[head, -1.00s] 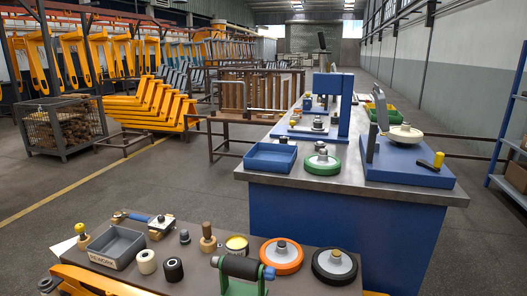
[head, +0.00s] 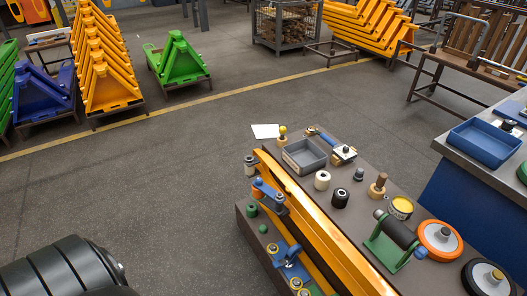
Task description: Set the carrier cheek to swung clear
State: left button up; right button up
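An orange fork frame (head: 315,228) lies slanting along the left side of the brown bench (head: 345,222). A small blue part with an orange-red piece (head: 266,194) sits at its far end, near a grey cylinder (head: 250,166). Neither gripper is in view. A dark ribbed shape at the lower left seems to be part of my arm.
The bench holds a grey tray (head: 305,157), a yellow tin (head: 400,207), a black roller on a green stand (head: 395,238), an orange wheel (head: 440,242) and a black wheel (head: 487,279). A blue workbench (head: 455,185) stands right. The floor left of the bench is open.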

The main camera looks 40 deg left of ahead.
aim_at(259, 183)
jog(key=u, duration=1.05)
